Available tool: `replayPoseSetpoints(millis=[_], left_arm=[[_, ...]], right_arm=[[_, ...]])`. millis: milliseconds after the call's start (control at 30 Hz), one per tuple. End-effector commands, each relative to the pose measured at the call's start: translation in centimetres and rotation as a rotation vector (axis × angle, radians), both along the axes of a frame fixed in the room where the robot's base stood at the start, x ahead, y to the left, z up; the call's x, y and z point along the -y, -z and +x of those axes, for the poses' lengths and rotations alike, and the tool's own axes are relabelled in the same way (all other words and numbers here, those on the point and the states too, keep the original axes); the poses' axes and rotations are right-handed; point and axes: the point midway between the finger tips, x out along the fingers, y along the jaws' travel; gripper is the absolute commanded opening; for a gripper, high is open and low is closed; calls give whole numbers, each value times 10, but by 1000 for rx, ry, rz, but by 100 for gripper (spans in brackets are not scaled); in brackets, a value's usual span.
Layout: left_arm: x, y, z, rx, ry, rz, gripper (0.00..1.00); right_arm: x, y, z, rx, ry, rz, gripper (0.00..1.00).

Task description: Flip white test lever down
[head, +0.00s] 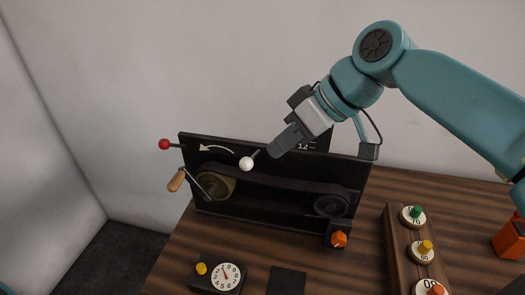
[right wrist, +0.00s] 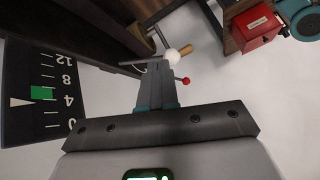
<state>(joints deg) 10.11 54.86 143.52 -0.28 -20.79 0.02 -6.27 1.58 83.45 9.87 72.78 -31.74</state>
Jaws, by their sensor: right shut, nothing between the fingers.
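The white test lever shows as a white ball (head: 246,163) on a short dark stem at the upper front of the black belt panel. The stem points down-left, with the ball at its lower end. My right gripper (head: 272,152) is shut and empty, with its fingertips just up and right of the ball and close to the stem. Whether they touch cannot be told. In the right wrist view, the white ball (right wrist: 172,55) lies just beyond the shut fingertips (right wrist: 155,61).
A red-balled lever (head: 164,144) and wooden-handled crank (head: 176,181) stick out left of the panel (head: 265,205). A dial box (head: 227,277) and a strip of coloured knobs (head: 417,247) stand in front. The right wrist view shows a scale with a green marker (right wrist: 43,92).

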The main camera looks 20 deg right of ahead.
Motion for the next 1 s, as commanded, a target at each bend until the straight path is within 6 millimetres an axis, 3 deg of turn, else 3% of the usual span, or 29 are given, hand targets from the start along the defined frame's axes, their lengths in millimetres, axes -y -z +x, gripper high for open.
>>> replayPoseSetpoints(millis=[267, 667, 767, 1000], left_arm=[[0, -6, 0, 0, 1, 0, 49], [0, -5, 0, 0, 0, 0, 49], [0, 3, 0, 1, 0, 0, 49], [0, 46, 0, 0, 0, 0, 49]], right_arm=[[-28, 18, 12, -2, 0, -1, 0], [-31, 20, 15, 0, 1, -1, 0], [-32, 26, 14, 15, -1, -11, 0], [-39, 46, 5, 145, -2, -96, 0]])
